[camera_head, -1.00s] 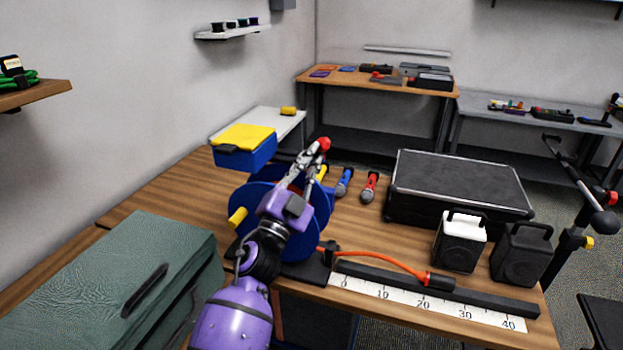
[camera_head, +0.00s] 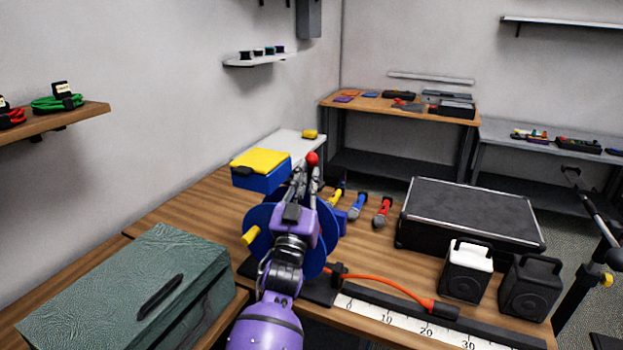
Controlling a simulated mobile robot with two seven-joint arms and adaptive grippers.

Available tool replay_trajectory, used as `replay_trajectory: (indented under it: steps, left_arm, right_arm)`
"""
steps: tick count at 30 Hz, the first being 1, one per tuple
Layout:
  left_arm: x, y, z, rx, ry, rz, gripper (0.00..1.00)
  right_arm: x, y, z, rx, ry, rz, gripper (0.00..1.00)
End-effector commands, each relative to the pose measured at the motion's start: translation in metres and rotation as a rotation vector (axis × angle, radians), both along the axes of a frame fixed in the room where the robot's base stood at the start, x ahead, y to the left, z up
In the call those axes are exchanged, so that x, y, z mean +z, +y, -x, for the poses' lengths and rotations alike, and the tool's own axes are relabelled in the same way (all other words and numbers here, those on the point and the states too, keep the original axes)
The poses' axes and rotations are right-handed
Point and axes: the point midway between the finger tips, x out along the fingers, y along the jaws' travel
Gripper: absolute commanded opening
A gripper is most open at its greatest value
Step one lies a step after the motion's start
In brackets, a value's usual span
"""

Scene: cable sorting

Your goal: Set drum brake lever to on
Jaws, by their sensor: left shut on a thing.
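The blue cable drum (camera_head: 259,218) stands on the wooden bench, with a yellow handle (camera_head: 250,235) on its left side. A red ball knob (camera_head: 312,158), which looks like the tip of the brake lever, shows at the fingertips of my left gripper (camera_head: 307,176). The gripper is shut on the lever; its shaft is mostly hidden by the fingers. My purple left arm covers much of the drum's front. An orange cable (camera_head: 385,283) runs right from the drum's base. My right gripper is not in view.
A measuring strip (camera_head: 400,318) lies along the bench's front edge. A black case (camera_head: 470,217), white speaker (camera_head: 467,270) and black speaker (camera_head: 528,285) stand farther right. A green case (camera_head: 130,285) is at the left.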

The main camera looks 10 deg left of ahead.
Motion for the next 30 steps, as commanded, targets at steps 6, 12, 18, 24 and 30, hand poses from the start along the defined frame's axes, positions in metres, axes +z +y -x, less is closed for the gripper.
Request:
replay_trajectory:
  steps: [6,12,18,24,30]
  left_arm:
    - [0.0176,0.0043,-0.0010,0.008,-0.021,0.010,0.00]
    - [0.0174,0.0048,-0.0010,0.008,-0.021,0.009,0.00]
    - [0.0174,0.0048,-0.0010,0.008,-0.021,0.009,0.23]
    - [0.0154,0.0030,-0.0010,0.004,-0.019,0.012,0.31]
    - [0.0109,0.0018,-0.0009,0.002,-0.011,0.014,0.31]
  right_arm:
    - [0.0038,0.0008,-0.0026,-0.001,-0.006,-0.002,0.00]
    - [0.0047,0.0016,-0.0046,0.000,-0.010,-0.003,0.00]
    - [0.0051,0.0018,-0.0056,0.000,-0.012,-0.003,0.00]
    - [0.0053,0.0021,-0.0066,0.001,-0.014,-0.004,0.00]
    - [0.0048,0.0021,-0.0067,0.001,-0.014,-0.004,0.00]
